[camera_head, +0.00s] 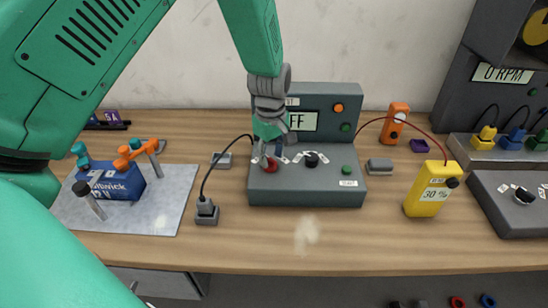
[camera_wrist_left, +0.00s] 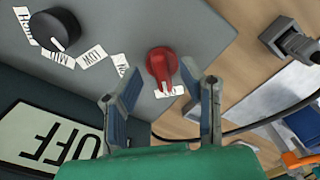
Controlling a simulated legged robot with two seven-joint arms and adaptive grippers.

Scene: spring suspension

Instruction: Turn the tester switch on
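The grey tester (camera_head: 320,190) stands on the table against the wall. Its display (camera_head: 303,122) reads OFF, partly covered by my arm in the head view; the display (camera_wrist_left: 50,142) also shows in the wrist view. A red rotary switch (camera_head: 271,166) sits at the left of its sloping front. My left gripper (camera_head: 272,153) points down just above this switch. In the wrist view, the two blue-grey fingers (camera_wrist_left: 158,95) are spread apart, with the red switch (camera_wrist_left: 162,66) just beyond their tips, in line with the gap. Contact is not visible. My right gripper is out of view.
A cabled grey plug (camera_head: 206,210) stands at front left. A yellow 30 % meter (camera_head: 431,190) stands right.

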